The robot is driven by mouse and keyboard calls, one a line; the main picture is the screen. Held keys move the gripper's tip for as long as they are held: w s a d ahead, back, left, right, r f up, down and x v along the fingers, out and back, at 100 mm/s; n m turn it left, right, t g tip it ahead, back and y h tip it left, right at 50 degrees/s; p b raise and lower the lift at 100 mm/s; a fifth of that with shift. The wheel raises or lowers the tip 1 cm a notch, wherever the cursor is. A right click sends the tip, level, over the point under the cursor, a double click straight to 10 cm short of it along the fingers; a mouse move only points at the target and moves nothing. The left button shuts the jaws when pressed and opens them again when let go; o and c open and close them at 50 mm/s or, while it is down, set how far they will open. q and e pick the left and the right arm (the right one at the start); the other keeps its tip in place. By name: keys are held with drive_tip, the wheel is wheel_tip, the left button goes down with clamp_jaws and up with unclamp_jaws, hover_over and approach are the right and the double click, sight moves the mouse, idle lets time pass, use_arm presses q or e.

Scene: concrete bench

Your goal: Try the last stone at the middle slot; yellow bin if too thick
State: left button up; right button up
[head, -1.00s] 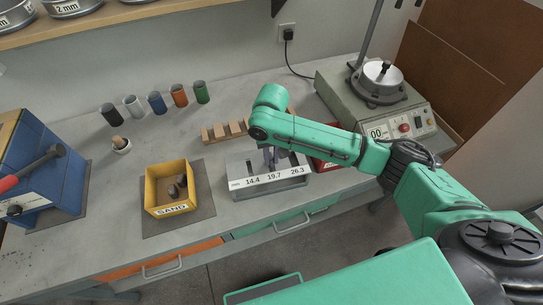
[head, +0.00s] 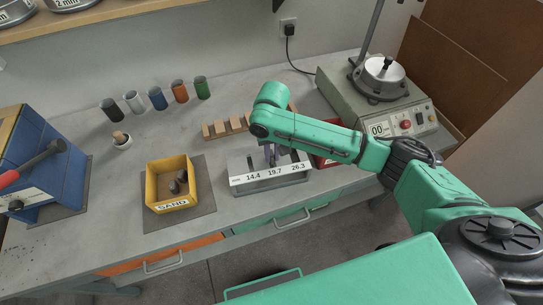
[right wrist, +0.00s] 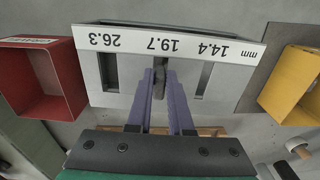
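A grey slot gauge (head: 240,188) marked 14.4, 19.7 and 26.3 stands on the bench. It also shows upside down in the right wrist view (right wrist: 112,98). My right gripper (head: 270,156) is over the gauge, its purple fingers (right wrist: 160,78) pointing at the middle slot, marked 19.7. The fingers are shut on a dark grey stone (right wrist: 159,84), which is in line with that slot. How deep the stone sits is hidden. The yellow bin (head: 160,207), labelled SAND, stands left of the gauge with dark stones (head: 178,184) inside. My left gripper is out of view.
A red bin (head: 326,163), partly behind my right arm, is right of the gauge. A wooden block rack (head: 218,130) stands behind the gauge. Coloured cylinders (head: 157,98) and a small pot (head: 122,141) are at the back left. A grey machine (head: 350,105) stands at the right.

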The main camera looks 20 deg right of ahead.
drive_tip(key=o, duration=0.5)
drive_tip(key=shift+r, duration=0.1)
wheel_tip(320, 180, up, 14)
drive_tip(key=shift+r+b, duration=0.2)
drive_tip(key=shift+b, duration=0.1)
drive_tip(key=shift+f, duration=0.1)
idle(0.4)
